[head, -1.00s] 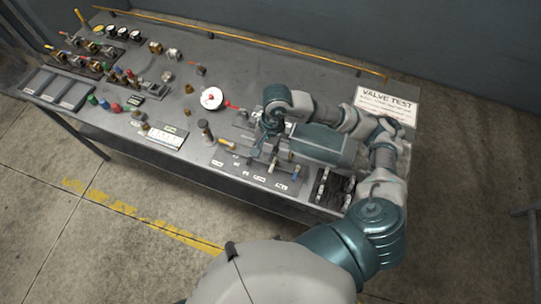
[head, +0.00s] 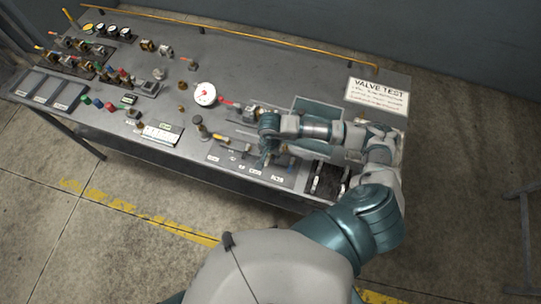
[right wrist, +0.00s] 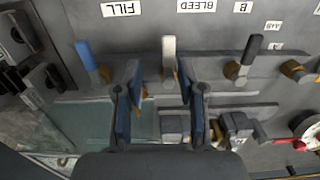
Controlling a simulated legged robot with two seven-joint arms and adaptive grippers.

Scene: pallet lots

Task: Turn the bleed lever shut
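In the right wrist view, several levers stand in a row on a panel. The white-handled lever (right wrist: 168,55) is nearest the BLEED label (right wrist: 197,5), which appears upside down. A blue-handled lever (right wrist: 87,55) stands to its left and a black-handled lever (right wrist: 245,55) to its right. My right gripper (right wrist: 159,86) is open, its fingers on either side of the white lever's line; whether they touch it I cannot tell. In the head view, my right gripper (head: 266,156) points down at the lever panel and hides part of it. My left gripper is not in view.
A white gauge (head: 205,94) with a red handle beside it stands close behind my gripper. A VALVE TEST sign (head: 377,97) lies at the bench's right end. Valves, buttons and trays (head: 48,90) fill the left side. A yellow rail runs along the back edge.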

